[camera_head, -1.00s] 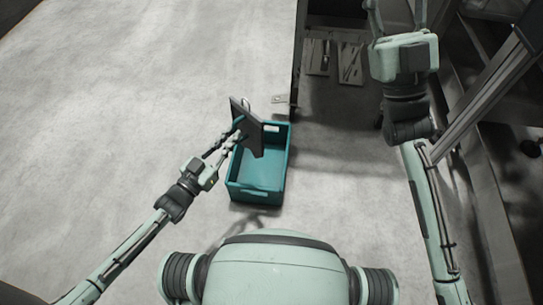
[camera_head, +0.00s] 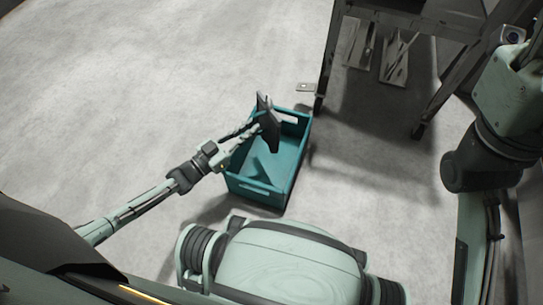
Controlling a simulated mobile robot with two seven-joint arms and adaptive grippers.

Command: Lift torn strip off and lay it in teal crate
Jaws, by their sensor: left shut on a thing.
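The torn strip (camera_head: 269,132) is a dark, flat, jagged piece. My left gripper (camera_head: 254,130) is shut on it and holds it steeply tilted. In this view the strip overlaps the far left part of the teal crate (camera_head: 270,193) and appears to be above it; the exact height is hard to tell. The crate is open-topped and stands on the floor, and its visible inside looks empty. The strip and my gripper hide part of its left and far walls. My right arm shows at the right edge, but its gripper is outside the picture.
A metal frame with legs (camera_head: 323,75) stands behind the crate to the right. Flat plates (camera_head: 397,60) lie on the floor beneath it. A small plate (camera_head: 307,87) lies near the nearest leg. The floor on the left is clear.

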